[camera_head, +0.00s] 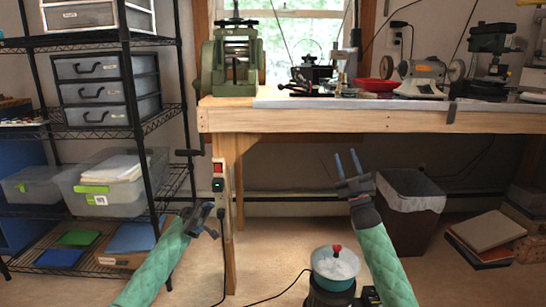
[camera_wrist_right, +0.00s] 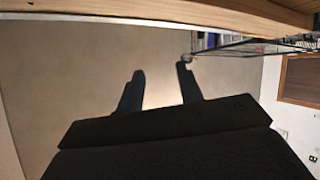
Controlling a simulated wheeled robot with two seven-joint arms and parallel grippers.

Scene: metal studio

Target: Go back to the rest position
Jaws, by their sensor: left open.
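My left gripper (camera_head: 214,221) is in front of the wooden table leg, low in the head view, at the end of a green-sleeved arm. It is open, and I see nothing held in it. My right gripper (camera_head: 348,158) points up below the front edge of the workbench, with its two fingers apart. In the right wrist view, its fingers (camera_wrist_right: 160,72) are spread with only bare floor between them. Both grippers are apart from the tools on the bench.
The wooden workbench (camera_head: 330,121) spans the back and right, carrying a green rolling mill (camera_head: 233,62) and other machines. A black wire shelf (camera_head: 127,90) stands left. A pot with white contents (camera_head: 336,265) is low between my arms. A bin (camera_head: 409,215) stands right.

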